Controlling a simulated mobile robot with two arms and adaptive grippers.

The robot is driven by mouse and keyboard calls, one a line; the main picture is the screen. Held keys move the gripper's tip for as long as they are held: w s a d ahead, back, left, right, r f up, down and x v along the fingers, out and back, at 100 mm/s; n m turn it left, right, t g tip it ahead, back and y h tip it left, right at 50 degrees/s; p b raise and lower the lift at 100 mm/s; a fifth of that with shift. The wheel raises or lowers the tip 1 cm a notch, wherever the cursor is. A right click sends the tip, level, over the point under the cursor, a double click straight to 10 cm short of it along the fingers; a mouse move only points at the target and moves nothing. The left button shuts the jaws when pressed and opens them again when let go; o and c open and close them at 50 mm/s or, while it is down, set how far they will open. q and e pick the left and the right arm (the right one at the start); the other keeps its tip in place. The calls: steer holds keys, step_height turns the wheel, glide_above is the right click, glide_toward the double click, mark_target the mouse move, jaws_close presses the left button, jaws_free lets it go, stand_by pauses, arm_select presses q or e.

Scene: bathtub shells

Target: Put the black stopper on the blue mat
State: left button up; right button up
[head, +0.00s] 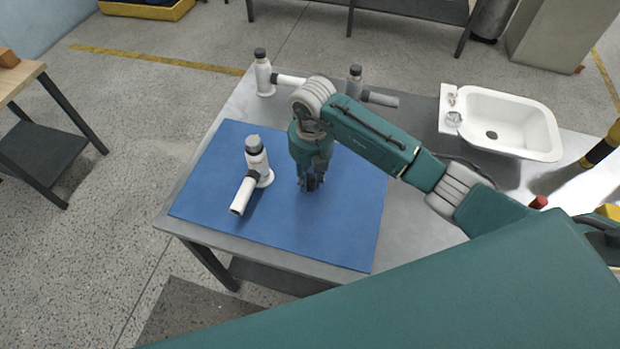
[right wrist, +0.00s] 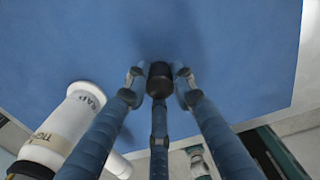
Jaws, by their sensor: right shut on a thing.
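The blue mat (head: 225,150) lies on the left part of the metal table. My right gripper (head: 310,183) points down over the middle of the mat. Its fingers are shut on the black stopper (right wrist: 160,80), a short dark cylinder seen between the fingertips in the right wrist view. The mat also fills the top of that view (right wrist: 230,45). The stopper is close to the mat surface, but I cannot tell whether it touches. In the head view the fingers mostly hide it. My left gripper is not in view.
Two similar fittings stand behind, one white (head: 264,76), one greyer (head: 355,82). A white basin (head: 510,115) sits at right. The mat's front right is clear.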

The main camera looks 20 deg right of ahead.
steer(key=shift+f, duration=0.6)
steer(key=o, duration=0.6)
steer(key=shift+f, duration=0.15)
steer(key=o, duration=0.4)
